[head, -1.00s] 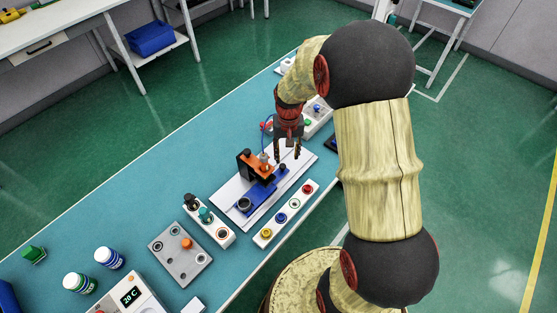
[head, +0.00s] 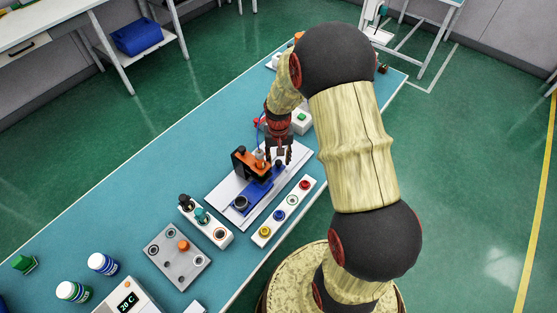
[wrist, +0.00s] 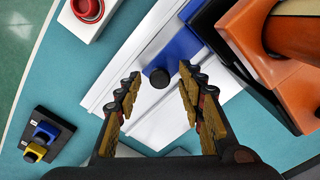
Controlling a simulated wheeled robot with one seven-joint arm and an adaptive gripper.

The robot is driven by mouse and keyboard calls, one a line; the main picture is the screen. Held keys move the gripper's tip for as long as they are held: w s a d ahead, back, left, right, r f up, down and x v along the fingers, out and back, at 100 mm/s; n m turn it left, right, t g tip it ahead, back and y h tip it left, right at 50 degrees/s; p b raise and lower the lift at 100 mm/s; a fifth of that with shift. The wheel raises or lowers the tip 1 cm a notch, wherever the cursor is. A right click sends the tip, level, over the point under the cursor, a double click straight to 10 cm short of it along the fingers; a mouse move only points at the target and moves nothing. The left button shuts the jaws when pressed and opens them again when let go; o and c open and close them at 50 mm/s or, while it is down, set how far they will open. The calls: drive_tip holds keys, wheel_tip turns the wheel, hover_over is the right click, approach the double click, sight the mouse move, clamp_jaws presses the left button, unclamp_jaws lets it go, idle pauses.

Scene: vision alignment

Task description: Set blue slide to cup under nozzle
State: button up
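The blue slide (head: 258,192) lies on a white rail plate (head: 226,189). A dark round cup (head: 241,203) stands at its near-left end, and a black knob is at its other end, clear in the wrist view (wrist: 159,78). The orange nozzle stand (head: 239,160) rises beside the slide's middle; the cup is apart from it, toward the lower left. My gripper (head: 279,157) is open and empty over the knob end. In the wrist view its fingers (wrist: 160,105) are spread, with the knob between and just beyond the tips. Contact with the knob is not visible.
A strip of coloured buttons (head: 279,215) lies right of the plate. A white holder with bottles (head: 219,235) and a grey block (head: 165,262) stand nearer. A box with a red button (wrist: 90,8) and a dark switch block (wrist: 30,152) are near my gripper.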

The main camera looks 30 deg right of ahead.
drive_tip(key=c, duration=0.3)
clamp_jaws()
idle(0.6)
